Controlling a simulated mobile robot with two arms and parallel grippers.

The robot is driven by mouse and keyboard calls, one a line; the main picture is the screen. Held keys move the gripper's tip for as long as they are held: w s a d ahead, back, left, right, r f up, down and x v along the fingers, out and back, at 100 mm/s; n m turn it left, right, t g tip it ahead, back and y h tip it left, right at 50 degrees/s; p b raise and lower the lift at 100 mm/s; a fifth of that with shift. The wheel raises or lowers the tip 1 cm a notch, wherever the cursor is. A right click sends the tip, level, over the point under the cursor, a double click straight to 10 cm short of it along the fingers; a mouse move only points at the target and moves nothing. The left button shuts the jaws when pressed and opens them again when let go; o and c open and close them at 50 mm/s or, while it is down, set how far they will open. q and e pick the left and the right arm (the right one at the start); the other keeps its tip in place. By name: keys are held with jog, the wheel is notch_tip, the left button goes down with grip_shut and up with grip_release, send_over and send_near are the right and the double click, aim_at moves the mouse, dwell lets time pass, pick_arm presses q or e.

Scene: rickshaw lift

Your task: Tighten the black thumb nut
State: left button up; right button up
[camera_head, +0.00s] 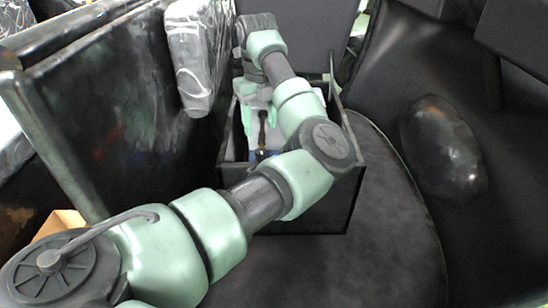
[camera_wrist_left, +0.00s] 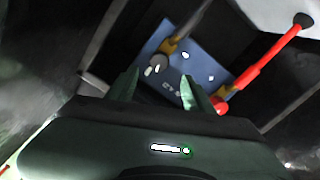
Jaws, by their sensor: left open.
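In the left wrist view my left gripper (camera_wrist_left: 160,88) is open. A dark fitting with a brass-coloured part (camera_wrist_left: 168,47) is on the block's far left edge, beyond the fingers. I cannot tell for certain whether it is the black thumb nut. A red fitting (camera_wrist_left: 222,104) with a red cable (camera_wrist_left: 268,62) is by the right finger. In the head view my left arm hides much of this area. My right gripper is not in view.
In the head view a dark open-topped box (camera_head: 300,212) surrounds the blue block, with walls close on its sides. A plastic-wrapped block (camera_head: 193,55) and a dark panel (camera_head: 125,110) stand to the left. A wide dark surface (camera_head: 390,225) lies to the right.

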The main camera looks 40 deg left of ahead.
aim_at(261, 150)
pick_arm(q)
notch_tip(261, 150, down, 8)
jog(key=shift+r+b, duration=0.25)
jog(key=shift+b, duration=0.95)
